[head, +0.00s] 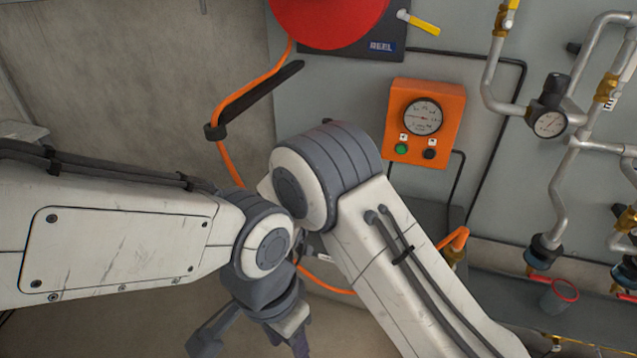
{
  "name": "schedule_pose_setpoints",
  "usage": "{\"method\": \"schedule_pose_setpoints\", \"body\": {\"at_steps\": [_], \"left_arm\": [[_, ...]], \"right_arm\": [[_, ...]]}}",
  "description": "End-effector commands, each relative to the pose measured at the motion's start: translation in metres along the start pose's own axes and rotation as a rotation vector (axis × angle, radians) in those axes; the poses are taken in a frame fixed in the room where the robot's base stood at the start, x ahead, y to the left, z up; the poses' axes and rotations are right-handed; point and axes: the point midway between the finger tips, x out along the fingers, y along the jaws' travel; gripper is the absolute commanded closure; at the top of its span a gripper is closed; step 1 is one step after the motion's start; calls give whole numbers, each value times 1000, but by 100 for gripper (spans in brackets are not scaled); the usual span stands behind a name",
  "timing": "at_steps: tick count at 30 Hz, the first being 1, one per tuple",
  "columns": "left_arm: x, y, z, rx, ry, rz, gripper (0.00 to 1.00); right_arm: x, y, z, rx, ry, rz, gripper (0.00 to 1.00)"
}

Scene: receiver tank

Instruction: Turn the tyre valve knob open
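I cannot tell which fitting is the tyre valve knob; no readable label names it. Brass valve fittings sit on the grey pipes (556,185) at the right, one (606,88) beside a partly cut white tag. A dark blue round fitting (543,252) is at the lower end of a pipe. My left gripper (252,345) hangs at the bottom, left of centre, far from the pipes. Its fingers are spread, with nothing seen between them, and the bottom edge partly cuts it. My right arm crosses the lower middle; its gripper is not seen.
An orange box (426,122) with a gauge and green and black buttons is on the wall. A red hose reel (330,18) is above it, with an orange hose (240,95). A red-rimmed cup (558,296) is at the lower right on a dark ledge (500,292).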

Motion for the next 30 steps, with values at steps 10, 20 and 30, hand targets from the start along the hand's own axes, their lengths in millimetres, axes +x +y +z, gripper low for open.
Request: {"method": "schedule_pose_setpoints", "body": {"at_steps": [10, 20, 30], "left_arm": [[0, 0, 0, 0, 0, 0, 50], [-1, 0, 0, 0, 0, 0, 50], [0, 0, 0, 0, 0, 0, 50]], "right_arm": [[-2, -1, 6, -21, -9, -6, 100], [-1, 0, 4, -17, -6, -3, 34], [0, 2, -10, -11, -2, 0, 34]]}}
